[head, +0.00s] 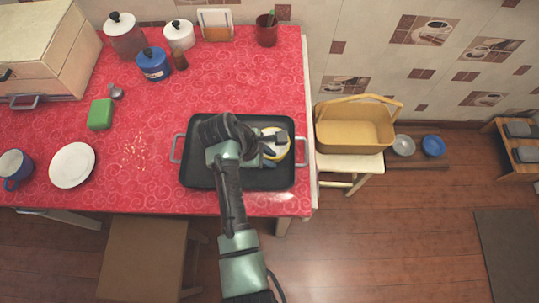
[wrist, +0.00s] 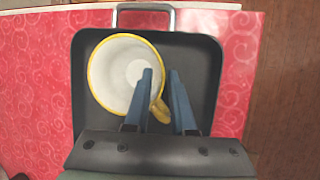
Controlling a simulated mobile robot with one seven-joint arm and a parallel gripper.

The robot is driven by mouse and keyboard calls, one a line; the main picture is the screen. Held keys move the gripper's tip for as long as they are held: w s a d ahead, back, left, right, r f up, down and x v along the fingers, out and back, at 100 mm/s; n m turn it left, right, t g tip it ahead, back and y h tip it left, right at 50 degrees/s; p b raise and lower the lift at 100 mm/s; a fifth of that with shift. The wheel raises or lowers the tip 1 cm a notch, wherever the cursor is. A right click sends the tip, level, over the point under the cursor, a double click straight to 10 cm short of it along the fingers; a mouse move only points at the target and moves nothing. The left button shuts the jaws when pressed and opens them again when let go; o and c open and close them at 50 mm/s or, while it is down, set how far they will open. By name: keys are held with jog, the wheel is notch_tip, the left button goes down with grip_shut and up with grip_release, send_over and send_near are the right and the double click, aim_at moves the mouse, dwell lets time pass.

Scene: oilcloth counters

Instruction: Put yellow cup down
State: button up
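The yellow cup (head: 284,142) has a white inside and a yellow rim. It is upright at the right part of the black tray (head: 205,178). In the wrist view the cup (wrist: 108,75) is seen from above, over the tray floor. My gripper (wrist: 161,80) has two blue fingers that stand apart, with the cup's yellow handle between them. The left finger overlaps the cup's right side. I cannot tell whether the fingers press on the handle or whether the cup rests on the tray. In the head view my gripper (head: 274,150) partly covers the cup.
The tray lies near the front right edge of the red counter (head: 230,90). A white plate (head: 72,165), a blue mug (head: 15,166) and a green sponge (head: 101,114) are to the left. Canisters stand at the back. A yellow basket (head: 355,130) is on a stool to the right.

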jog(key=shift+o, duration=1)
jog(key=p+v, duration=0.1)
jog(key=v, duration=1.1)
jog(key=shift+r, duration=0.15)
